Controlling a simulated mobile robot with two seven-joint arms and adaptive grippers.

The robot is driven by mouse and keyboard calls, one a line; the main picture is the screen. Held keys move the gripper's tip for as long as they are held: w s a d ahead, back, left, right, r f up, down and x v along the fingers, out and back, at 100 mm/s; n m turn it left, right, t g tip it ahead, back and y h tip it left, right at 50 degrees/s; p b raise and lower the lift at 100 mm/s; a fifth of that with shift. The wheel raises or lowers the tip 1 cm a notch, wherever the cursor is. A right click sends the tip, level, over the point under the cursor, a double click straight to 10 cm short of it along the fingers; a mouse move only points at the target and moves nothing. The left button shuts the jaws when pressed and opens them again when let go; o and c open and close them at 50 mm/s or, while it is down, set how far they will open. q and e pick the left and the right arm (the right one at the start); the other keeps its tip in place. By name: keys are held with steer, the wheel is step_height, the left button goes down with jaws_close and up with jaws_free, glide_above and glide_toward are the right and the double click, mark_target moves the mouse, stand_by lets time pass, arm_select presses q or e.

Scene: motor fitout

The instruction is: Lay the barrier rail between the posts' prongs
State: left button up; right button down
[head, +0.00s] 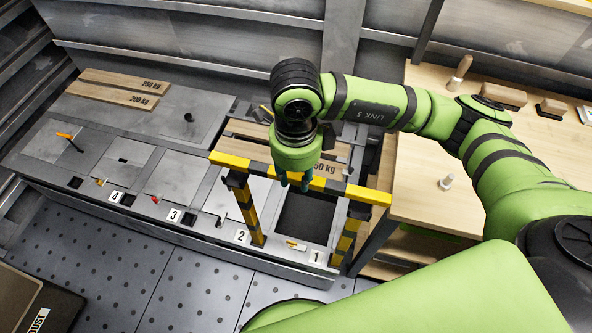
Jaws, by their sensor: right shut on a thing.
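The barrier rail (238,163) is a yellow bar with black bands. It lies across the view, over the tops of two yellow-and-black posts, the left post (247,212) and the right post (348,236). My right gripper (293,184) points down and is shut on the rail near its middle; the wrist above hides part of it. The rail covers most of the posts' prongs, so I cannot tell whether it rests between them or hovers just above. My left gripper is not in view.
A dark square opening (305,216) lies between the posts in the grey numbered platform (205,226). Wooden weight boards (125,87) lie at its back left. A wooden bench (430,185) with blocks and pegs stands at right.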

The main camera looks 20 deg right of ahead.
mark_target(296, 184)
steer(key=shift+r+b, duration=0.1)
steer(key=shift+b, duration=0.25)
stand_by(0.4)
stand_by(0.3)
steer(key=shift+f+b, duration=1.3)
steer(key=shift+b, duration=0.1)
steer(key=shift+f, duration=0.1)
steer(key=shift+f+b, duration=0.5)
steer(key=shift+b, duration=0.3)
steer(key=shift+b, duration=0.4)
stand_by(0.4)
steer(key=shift+f+b, duration=0.7)
steer(key=shift+b, duration=0.3)
stand_by(1.3)
